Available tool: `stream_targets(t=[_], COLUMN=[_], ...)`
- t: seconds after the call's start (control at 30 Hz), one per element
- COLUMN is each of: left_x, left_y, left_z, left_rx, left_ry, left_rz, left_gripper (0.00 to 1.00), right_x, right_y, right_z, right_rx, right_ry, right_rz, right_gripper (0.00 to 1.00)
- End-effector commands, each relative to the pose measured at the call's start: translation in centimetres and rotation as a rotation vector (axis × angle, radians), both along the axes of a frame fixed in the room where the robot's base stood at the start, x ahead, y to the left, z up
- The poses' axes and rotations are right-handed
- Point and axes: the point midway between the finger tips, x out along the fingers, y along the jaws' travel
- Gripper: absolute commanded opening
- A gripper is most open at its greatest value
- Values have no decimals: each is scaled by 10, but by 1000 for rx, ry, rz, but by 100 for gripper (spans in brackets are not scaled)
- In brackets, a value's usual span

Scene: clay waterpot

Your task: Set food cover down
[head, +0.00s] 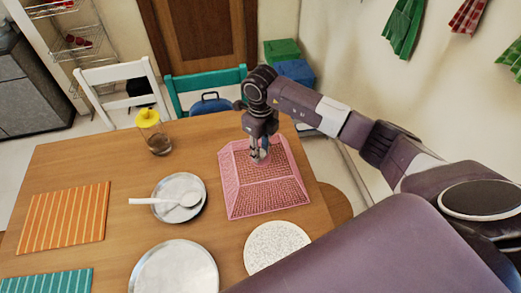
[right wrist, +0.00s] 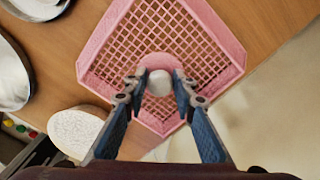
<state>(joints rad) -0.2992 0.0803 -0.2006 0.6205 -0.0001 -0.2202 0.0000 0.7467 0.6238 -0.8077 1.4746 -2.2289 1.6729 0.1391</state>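The pink mesh food cover (head: 263,187) is upright at the right side of the wooden table, open side down; it looks level and at or very close to the tabletop. My right gripper (head: 259,155) is over its top. In the right wrist view, the cover (right wrist: 205,62) fills the upper middle, and its pale round knob (right wrist: 159,83) sits between the two fingertips of my right gripper (right wrist: 160,78). The fingers look closed on the knob. Whether a thin gap is left under the cover's rim cannot be told. My left gripper is not in view.
A speckled round plate (head: 275,247) lies just in front of the cover. A plate with a white spoon (head: 187,194), a larger plate (head: 173,270), a glass with a yellow top (head: 156,138) and an orange striped mat (head: 60,218) are to the left. The table's right edge is close.

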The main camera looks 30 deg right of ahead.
Motion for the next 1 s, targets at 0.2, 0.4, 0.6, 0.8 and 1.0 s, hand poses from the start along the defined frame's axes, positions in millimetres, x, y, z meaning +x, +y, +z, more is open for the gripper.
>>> stream_targets(t=[0.2, 0.4, 0.6, 0.8, 1.0], left_x=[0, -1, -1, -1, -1], left_y=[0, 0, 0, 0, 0], left_z=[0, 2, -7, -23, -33], left_rx=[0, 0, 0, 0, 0], left_ry=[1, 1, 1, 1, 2], left_rz=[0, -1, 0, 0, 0], left_gripper=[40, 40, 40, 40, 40], right_x=[0, 0, 2, 2, 1], right_y=[0, 0, 0, 0, 0], right_z=[0, 2, 23, 67, 104], right_rx=[0, 0, 1, 1, 0], right_ry=[1, 0, -6, -6, -4], right_rz=[0, 0, 0, 1, 0], right_gripper=[39, 39, 39, 39, 39])
